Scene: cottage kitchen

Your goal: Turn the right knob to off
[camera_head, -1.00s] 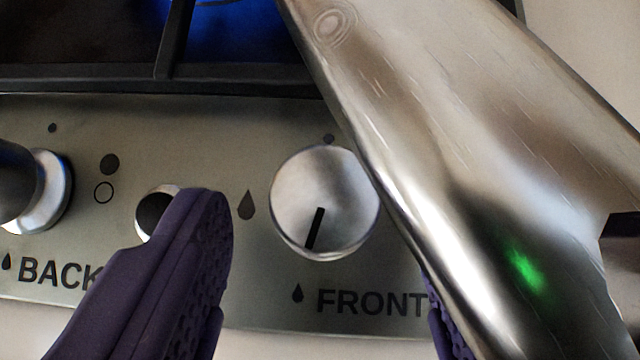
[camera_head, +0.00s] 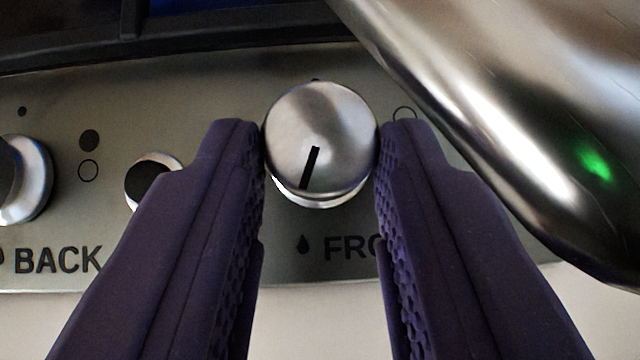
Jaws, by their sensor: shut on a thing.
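The right knob (camera_head: 320,130) is a round silver knob above the partly hidden "FRONT" label on the stove panel. Its black mark points down and slightly left. My gripper (camera_head: 319,142) has its two purple, textured fingers on the left and right sides of this knob and is shut on it. The right finger covers the end of the label.
Another knob (camera_head: 22,178) is at the left edge above the "BACK" label. A small dark round part (camera_head: 150,182) sits between the knobs. The dark stovetop edge (camera_head: 185,35) runs above. A shiny metal surface of unclear origin covers the upper right.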

